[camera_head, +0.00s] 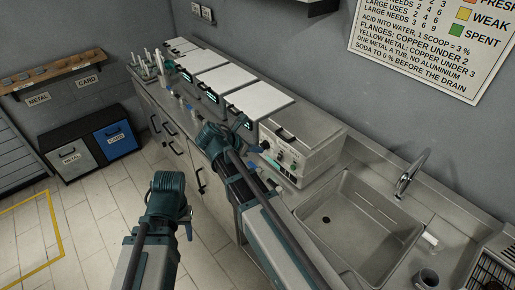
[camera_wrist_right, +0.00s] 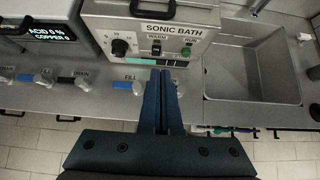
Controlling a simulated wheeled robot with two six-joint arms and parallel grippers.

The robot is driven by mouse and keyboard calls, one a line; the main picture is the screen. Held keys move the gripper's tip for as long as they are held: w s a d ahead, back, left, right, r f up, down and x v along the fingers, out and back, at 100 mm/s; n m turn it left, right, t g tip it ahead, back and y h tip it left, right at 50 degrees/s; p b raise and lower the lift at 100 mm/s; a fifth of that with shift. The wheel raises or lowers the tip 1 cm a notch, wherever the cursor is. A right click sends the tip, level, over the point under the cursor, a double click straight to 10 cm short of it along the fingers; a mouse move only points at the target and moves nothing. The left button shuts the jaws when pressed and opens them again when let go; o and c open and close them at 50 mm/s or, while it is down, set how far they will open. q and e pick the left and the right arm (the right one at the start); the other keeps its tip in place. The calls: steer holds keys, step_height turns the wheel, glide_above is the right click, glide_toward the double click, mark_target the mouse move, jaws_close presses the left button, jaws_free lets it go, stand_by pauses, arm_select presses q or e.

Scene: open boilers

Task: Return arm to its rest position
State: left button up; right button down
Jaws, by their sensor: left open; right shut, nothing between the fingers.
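My right arm reaches up from the lower right in the head view over the counter's front edge. Its gripper (camera_head: 257,148) is close in front of the sonic bath (camera_head: 308,152). In the right wrist view the fingers (camera_wrist_right: 160,74) are shut with nothing between them, just below the sonic bath's front panel (camera_wrist_right: 133,47). Contact with the panel cannot be told. My left arm is over the floor in front of the cabinets. Its gripper (camera_head: 188,229) is open, points down and is largely hidden behind its wrist.
A row of closed white-lidded tanks (camera_head: 258,99) stands left of the sonic bath. Blue and grey valve handles, one labelled FILL (camera_wrist_right: 127,87), line the counter front. A steel sink (camera_head: 362,220) is at the right. Metal and card bins (camera_head: 116,139) stand far left; the floor between is free.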

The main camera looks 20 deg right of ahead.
steer(key=shift+f, duration=0.1)
steer(key=s+a+f+m+g+y+b, duration=0.3)
steer(key=s+a+f+m+y+b, duration=0.4)
steer(key=s+a+f+m, duration=0.8)
steer(key=s+a+m+b, duration=0.1)
steer(key=s+a+m, duration=0.2)
steer(key=shift+a+y, duration=0.25)
steer(key=shift+y, duration=0.15)
steer(key=shift+s, duration=0.1)
